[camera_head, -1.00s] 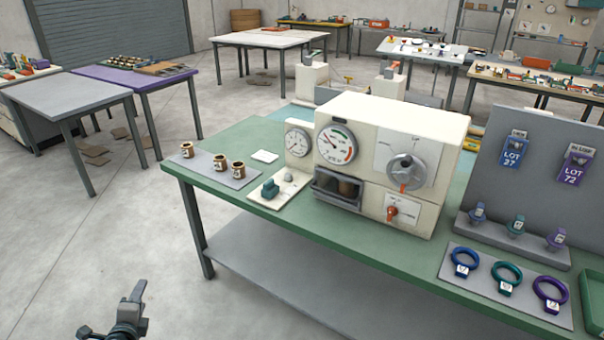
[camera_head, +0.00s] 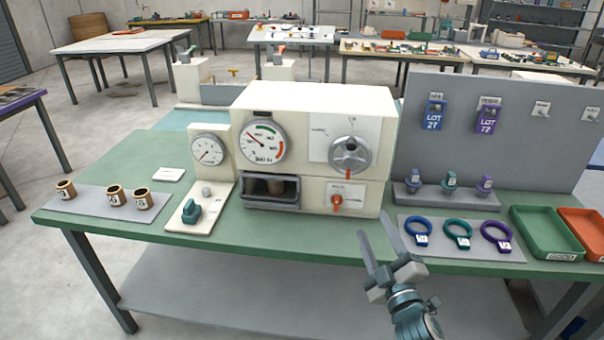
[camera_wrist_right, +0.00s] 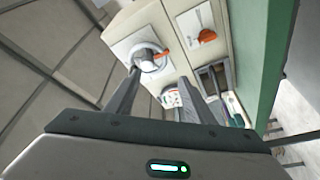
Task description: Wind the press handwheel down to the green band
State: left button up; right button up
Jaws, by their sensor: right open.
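The cream press (camera_head: 310,105) stands on the green bench. Its grey round handwheel (camera_head: 350,154) is on the right of the front face, with a small red mark at its lower part. The round gauge (camera_head: 262,142) left of it has a green band at the top and a red one at the right; its needle points up and left. My right gripper (camera_head: 374,227) is open and empty, in front of and below the handwheel, apart from it. In the right wrist view the handwheel (camera_wrist_right: 148,58) shows beyond the spread fingers. My left gripper is out of view.
An orange-red lever (camera_head: 337,202) sits below the handwheel. A second gauge (camera_head: 208,149) and teal switch (camera_head: 191,211) stand left. Brown cups (camera_head: 115,196) are on a grey mat. Coloured rings (camera_head: 457,234), a green tray (camera_head: 545,230) and a grey tag board (camera_head: 540,130) stand right.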

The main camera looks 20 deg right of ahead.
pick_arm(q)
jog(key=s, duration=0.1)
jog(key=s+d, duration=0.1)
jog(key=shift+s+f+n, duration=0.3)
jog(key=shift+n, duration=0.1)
pick_arm(e)
jog(key=r, duration=0.3)
jog(key=shift+s+a+t, duration=0.2)
jog(key=shift+s+t, duration=0.05)
jog(key=shift+t, duration=0.05)
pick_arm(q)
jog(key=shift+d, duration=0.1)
pick_arm(e)
jog(key=shift+w, duration=0.1)
pick_arm(q)
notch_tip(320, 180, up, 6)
jog(key=p, duration=0.5)
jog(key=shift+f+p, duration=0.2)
jog(key=shift+p, duration=0.1)
pick_arm(e)
send_near(352, 164)
jog(key=x, duration=0.8)
jog(key=shift+w, duration=0.25)
jog(key=c, duration=1)
